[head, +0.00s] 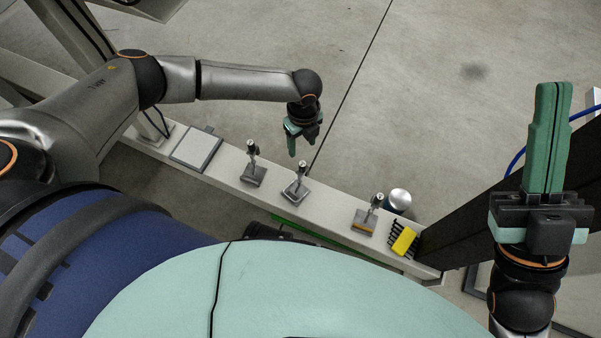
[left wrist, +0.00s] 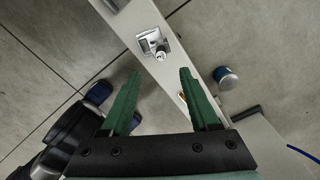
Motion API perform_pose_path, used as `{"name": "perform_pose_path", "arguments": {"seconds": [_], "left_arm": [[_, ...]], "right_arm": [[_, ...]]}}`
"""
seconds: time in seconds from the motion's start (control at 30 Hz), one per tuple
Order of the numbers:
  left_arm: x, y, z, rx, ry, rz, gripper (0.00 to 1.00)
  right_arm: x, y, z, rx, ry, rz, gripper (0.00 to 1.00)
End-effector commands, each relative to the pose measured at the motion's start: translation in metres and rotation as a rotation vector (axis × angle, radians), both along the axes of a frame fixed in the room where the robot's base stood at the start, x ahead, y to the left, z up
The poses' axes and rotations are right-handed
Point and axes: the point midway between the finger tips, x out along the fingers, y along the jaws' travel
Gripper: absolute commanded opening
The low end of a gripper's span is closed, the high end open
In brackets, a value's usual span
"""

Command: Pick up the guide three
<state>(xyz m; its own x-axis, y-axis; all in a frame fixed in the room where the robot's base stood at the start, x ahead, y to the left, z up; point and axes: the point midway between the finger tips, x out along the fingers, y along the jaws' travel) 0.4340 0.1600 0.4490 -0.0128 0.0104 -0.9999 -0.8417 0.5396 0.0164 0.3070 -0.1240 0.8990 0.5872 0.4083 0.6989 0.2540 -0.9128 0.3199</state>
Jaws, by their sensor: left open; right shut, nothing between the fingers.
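Three small metal guides with upright posts stand in a row on a pale beam: a left one (head: 253,174), a middle one (head: 295,192) and a right one (head: 366,220) with an orange strip at its base. I cannot tell which is guide three. My left gripper (head: 302,142) is open and empty, pointing down above the beam's far side, closest in the picture to the middle guide and apart from it. In the left wrist view, one guide (left wrist: 154,44) shows beyond the open fingers (left wrist: 160,75). My right gripper (head: 553,90) is shut and empty, raised at the right.
The pale beam (head: 332,206) also carries a flat grey plate (head: 196,149) and a yellow block (head: 404,240) on a black rack. A round metal can (head: 398,199) is beside its far edge. A dark post (head: 480,225) stands right. The floor beyond is open.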

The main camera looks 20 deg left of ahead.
Motion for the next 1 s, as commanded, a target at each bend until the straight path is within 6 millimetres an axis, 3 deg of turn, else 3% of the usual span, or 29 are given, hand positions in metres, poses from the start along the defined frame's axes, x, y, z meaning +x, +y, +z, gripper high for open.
{"name": "perform_pose_path", "arguments": {"seconds": [0.1, 0.3, 0.57, 0.87, 1.0], "left_arm": [[-0.001, 0.0, -0.026, 0.001, 0.002, 0.0, 0.62], [-0.001, -0.001, -0.058, -0.001, -0.001, 0.001, 0.62], [-0.001, -0.002, -0.073, -0.003, -0.001, 0.001, 0.62], [-0.002, -0.003, -0.115, -0.002, -0.001, 0.002, 0.62], [-0.002, -0.003, -0.119, -0.004, -0.002, 0.002, 0.62]], "right_arm": [[0.0, 0.001, -0.015, 0.006, 0.009, 0.012, 0.0], [0.002, 0.003, -0.032, 0.016, 0.026, 0.026, 0.0], [0.002, 0.004, -0.04, 0.013, 0.032, 0.028, 0.0], [0.003, 0.007, -0.071, -0.013, 0.034, 0.018, 0.0], [0.004, 0.008, -0.074, -0.022, 0.039, 0.016, 0.0]]}}
